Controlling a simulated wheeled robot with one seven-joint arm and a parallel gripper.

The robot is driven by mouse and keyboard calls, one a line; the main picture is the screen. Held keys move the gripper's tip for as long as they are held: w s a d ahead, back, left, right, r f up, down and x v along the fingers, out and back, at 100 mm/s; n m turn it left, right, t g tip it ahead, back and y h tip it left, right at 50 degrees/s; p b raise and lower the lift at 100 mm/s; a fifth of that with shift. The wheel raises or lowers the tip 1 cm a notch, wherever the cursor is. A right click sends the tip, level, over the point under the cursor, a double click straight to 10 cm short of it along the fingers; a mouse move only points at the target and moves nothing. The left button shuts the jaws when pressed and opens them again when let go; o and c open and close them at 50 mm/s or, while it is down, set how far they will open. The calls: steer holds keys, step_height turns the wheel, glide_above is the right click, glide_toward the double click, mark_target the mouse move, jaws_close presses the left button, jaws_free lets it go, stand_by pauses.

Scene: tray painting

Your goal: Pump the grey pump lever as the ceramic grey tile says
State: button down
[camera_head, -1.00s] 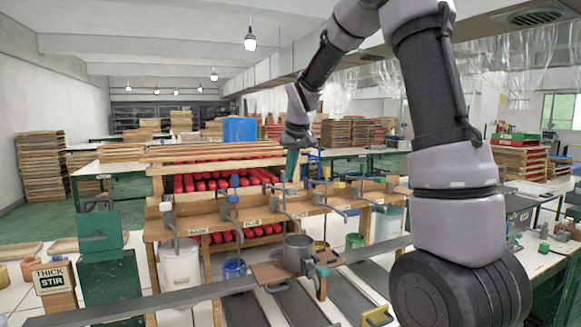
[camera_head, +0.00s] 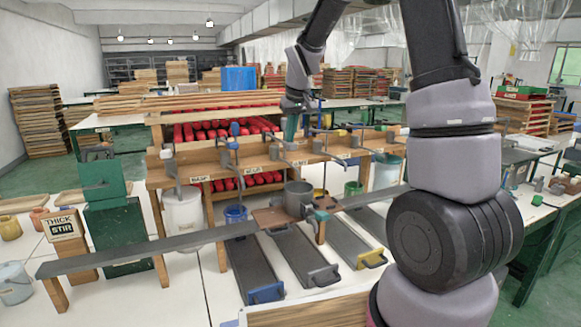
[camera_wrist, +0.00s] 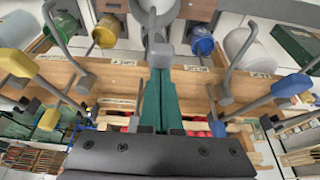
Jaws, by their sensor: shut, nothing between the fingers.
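My gripper (camera_head: 291,128) hangs over the pump bench (camera_head: 225,178) among the pump levers. In the wrist view its teal fingers (camera_wrist: 160,100) are shut and empty, pointing towards a grey pot. A thin grey rod (camera_wrist: 140,100) shows just left of the fingers; I cannot tell whether it touches them. Other levers have blue (camera_head: 234,129) and yellow (camera_wrist: 18,62) ends. I cannot identify the ceramic grey tile; the bench labels are too small to read.
The grey pot (camera_head: 299,195) stands on a brown carriage on the long grey rail (camera_head: 150,247). White (camera_head: 183,206) and blue (camera_head: 236,214) buckets stand below the bench. A sign reading THICK STIR (camera_head: 61,225) stands at left. Dark sloping trays lie in front.

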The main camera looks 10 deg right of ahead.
steer(key=shift+f, duration=2.75)
step_height(320, 180, up, 10)
steer(key=shift+f, duration=0.1)
steer(key=shift+r, duration=0.5)
steer(key=shift+s+r, duration=0.1)
steer(key=s+d+r+m+t, duration=0.1)
steer(key=s+d+r, duration=0.1)
steer(key=s+r, duration=0.35)
steer(key=s+d+r+m, duration=0.2)
steer(key=s+r, duration=0.1)
steer(key=s, duration=0.5)
steer(key=s+d+m+t+y, duration=0.1)
steer(key=s+m+t, duration=0.1)
steer(key=s, duration=1.4)
steer(key=shift+s+d+m, duration=0.2)
steer(key=shift+d+m, duration=0.2)
steer(key=shift+m, duration=0.3)
